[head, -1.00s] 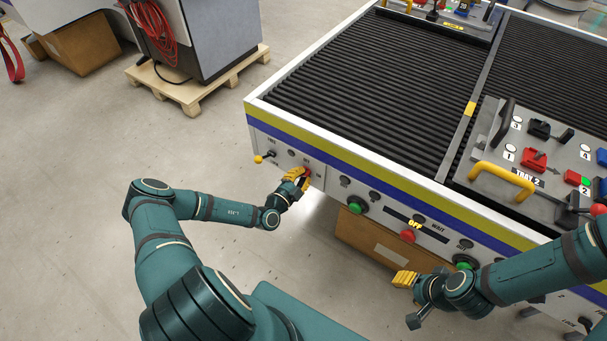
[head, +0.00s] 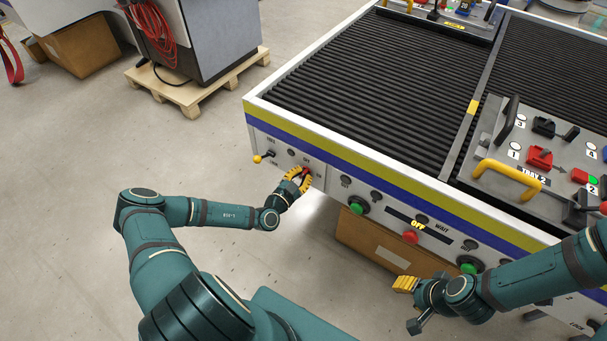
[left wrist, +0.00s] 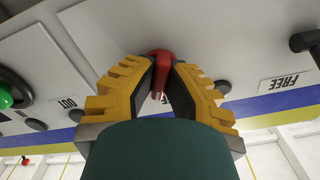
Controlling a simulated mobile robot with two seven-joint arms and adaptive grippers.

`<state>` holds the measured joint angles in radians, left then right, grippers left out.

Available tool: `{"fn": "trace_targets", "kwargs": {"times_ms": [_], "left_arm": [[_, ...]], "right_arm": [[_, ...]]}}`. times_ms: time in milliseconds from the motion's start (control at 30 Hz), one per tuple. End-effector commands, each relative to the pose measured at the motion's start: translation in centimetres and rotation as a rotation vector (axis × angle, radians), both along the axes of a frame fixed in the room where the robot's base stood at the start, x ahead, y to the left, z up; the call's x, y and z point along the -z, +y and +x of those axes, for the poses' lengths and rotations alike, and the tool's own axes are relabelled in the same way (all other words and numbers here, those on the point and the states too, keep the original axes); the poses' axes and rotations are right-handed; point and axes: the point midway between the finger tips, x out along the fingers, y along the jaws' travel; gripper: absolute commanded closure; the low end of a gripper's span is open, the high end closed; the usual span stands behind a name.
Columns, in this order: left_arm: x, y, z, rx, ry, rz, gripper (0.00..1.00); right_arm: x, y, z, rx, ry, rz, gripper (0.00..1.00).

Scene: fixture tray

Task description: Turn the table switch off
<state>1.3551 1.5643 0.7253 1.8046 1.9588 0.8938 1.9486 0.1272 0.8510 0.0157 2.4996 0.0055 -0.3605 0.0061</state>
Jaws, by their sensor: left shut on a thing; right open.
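The table switch (left wrist: 160,62) is a red knob on the white front panel, near the table's left corner. In the head view a little of its red shows between the fingers. My left gripper (head: 301,179) is shut on this knob. In the left wrist view its yellow fingers (left wrist: 159,85) lie on either side of it. The small lettering by the knob is too blurred to read surely, so its setting is unclear. My right gripper (head: 404,284) is open and apart from the panel, low in front of the table.
The front panel also carries a yellow-tipped lever (head: 258,158), green buttons (head: 358,206), a red button (head: 410,237) and an "OFF" display (head: 390,223). A tray with a yellow handle (head: 508,178) sits on the rollers. A cardboard box (head: 375,247) stands under the table.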

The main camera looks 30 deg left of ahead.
Motion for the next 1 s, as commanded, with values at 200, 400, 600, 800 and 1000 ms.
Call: {"fn": "trace_targets", "kwargs": {"times_ms": [200,400,600,800,1000], "left_arm": [[0.1,0.0,0.1,-0.001,0.011,-0.209,1.00],[-0.1,0.0,0.1,0.000,0.023,-0.341,1.00],[-0.2,0.0,0.1,0.000,0.024,-0.357,1.00],[-0.1,0.0,0.1,0.000,0.026,-0.385,1.00],[-0.1,0.0,0.1,0.001,0.030,-0.412,0.61]], "right_arm": [[1.2,0.0,0.0,0.000,0.000,0.000,0.53],[1.8,0.0,0.0,0.000,0.000,0.000,0.53],[1.7,0.0,0.0,0.000,0.000,0.000,0.53],[1.9,0.0,0.0,0.000,0.000,0.000,0.53],[1.9,0.0,0.0,0.000,0.000,0.000,0.53]]}}
